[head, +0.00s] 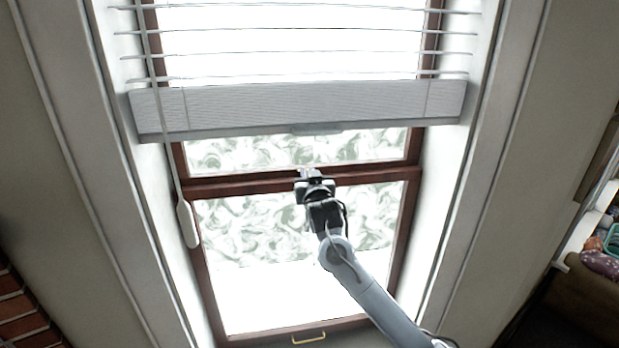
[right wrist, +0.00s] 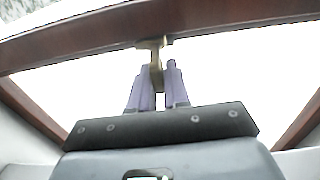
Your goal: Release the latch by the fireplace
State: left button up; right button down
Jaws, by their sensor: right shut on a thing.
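A small brass latch (right wrist: 155,50) sits on the dark red-brown middle rail (head: 240,184) of a window. My right gripper (head: 311,176) reaches up to this rail from below, at about the middle of the window. In the right wrist view its two purplish fingers (right wrist: 158,86) are closed around the lower part of the latch, which stands upright between them. In the head view the gripper hides most of the latch. My left gripper is in neither view.
A white blind (head: 300,105) hangs over the upper sash, its wand (head: 187,222) at the left. A brass handle (head: 309,338) is on the bottom rail. Brickwork (head: 22,318) shows at lower left, and shelves with coloured things (head: 600,262) at right.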

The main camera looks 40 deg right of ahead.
jog(key=c, duration=1.2)
grip_release()
jog(key=shift+s+a, duration=0.25)
jog(key=shift+s, duration=0.15)
jog(key=b+v, duration=0.3)
jog(key=v, duration=0.7)
